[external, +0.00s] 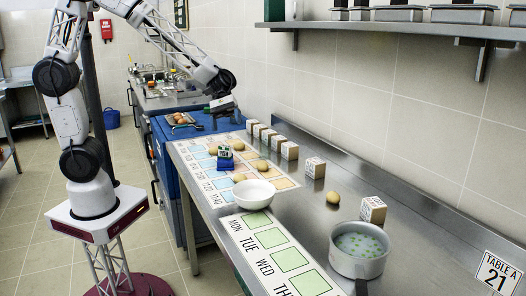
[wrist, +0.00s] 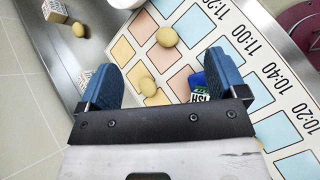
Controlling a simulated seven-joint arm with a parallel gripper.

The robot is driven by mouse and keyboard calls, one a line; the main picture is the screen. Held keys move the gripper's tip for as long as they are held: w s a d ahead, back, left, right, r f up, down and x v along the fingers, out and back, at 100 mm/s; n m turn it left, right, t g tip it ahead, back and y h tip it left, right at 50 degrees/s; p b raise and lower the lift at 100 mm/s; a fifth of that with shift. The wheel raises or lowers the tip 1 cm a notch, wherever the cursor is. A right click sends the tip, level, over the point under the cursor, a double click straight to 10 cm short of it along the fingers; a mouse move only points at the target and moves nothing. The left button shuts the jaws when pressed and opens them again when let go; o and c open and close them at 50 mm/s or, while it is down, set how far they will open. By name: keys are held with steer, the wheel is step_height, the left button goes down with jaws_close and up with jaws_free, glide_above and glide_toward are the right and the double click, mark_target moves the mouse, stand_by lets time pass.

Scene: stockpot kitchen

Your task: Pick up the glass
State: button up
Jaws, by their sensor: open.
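I cannot make out a glass in either view. My gripper (wrist: 165,82) is open and empty, with its two blue fingers apart. A small blue item with a dark green-and-white label (external: 225,160) stands on the printed mat. In the wrist view this blue item (wrist: 198,82) shows beside the right finger, partly hidden by the gripper. A round tan item (wrist: 147,86) lies on the mat and shows between the fingers.
The mat (external: 203,185) carries several round tan items. A white bowl (external: 254,194) stands at its near end. A pot with green bits (external: 358,248) stands at the front right. Labelled cubes (external: 289,150) line the wall side. A shelf (external: 420,30) overhangs the right.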

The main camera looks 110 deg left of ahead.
steer(key=w+a+f+n+t, duration=0.2)
steer(key=w+a+f+n, duration=0.15)
steer(key=a, duration=0.55)
steer(key=n+t, duration=0.4)
steer(key=n, duration=0.2)
glide_toward(268, 143)
steer(key=shift+s+a+r, duration=0.15)
steer(key=shift+s+r, duration=0.1)
steer(key=shift+r, duration=0.05)
steer(key=shift+x, duration=1.3)
steer(key=shift+w, duration=0.15)
steer(key=shift+x, duration=2.55)
steer(key=shift+a+f, duration=0.15)
